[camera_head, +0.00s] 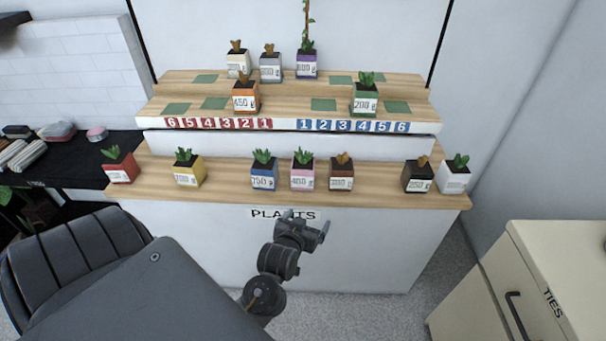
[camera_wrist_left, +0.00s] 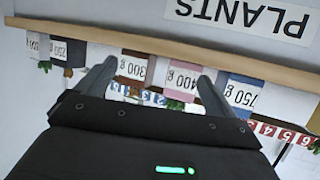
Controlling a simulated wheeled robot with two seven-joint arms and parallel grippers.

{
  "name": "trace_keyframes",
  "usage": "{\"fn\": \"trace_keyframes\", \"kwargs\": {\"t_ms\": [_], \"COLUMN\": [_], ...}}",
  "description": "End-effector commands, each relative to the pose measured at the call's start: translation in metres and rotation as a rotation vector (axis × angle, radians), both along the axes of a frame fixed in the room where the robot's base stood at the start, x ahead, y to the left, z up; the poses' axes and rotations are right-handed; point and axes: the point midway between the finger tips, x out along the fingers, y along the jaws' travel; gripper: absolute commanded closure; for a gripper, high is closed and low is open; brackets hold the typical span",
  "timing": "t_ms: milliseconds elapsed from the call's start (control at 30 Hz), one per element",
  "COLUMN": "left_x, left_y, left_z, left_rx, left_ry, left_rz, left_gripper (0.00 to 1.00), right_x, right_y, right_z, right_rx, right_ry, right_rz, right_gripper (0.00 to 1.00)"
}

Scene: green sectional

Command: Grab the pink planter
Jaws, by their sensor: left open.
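The pink planter (camera_head: 302,177) stands upright on the lower wooden shelf, with a white 400 g label and a green plant. It shows upside down in the left wrist view (camera_wrist_left: 180,83), partly overlapped by a finger. My left gripper (camera_head: 308,219) is open and empty, in front of the shelf's front edge and near the PLANTS sign. In the left wrist view the open fingers (camera_wrist_left: 158,74) span the brown 300 g planter and part of the pink one, apparently without touching. My right gripper is not in view.
A blue planter (camera_head: 264,175) stands close left of the pink one, and a brown planter (camera_head: 341,177) close right. More potted plants stand on the lower shelf (camera_head: 228,188) and upper steps.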

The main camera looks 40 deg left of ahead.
Motion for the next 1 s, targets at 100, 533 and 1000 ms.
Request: {"fn": "trace_keyframes", "kwargs": {"t_ms": [100, 533, 1000], "left_x": [0.026, 0.044, 0.088], "left_y": [0.028, 0.068, 0.097], "left_z": [0.022, 0.056, 0.055], "left_rx": [0.058, 0.176, 0.174], "left_ry": [-0.156, -0.355, -0.351], "left_rz": [0.12, 0.298, 0.295], "left_gripper": [0.06, 0.06, 0.06], "right_x": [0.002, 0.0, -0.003], "right_y": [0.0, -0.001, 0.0], "right_z": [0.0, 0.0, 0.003], "right_rx": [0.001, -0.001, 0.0], "right_ry": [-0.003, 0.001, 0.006], "right_rz": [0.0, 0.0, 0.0], "right_gripper": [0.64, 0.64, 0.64]}}
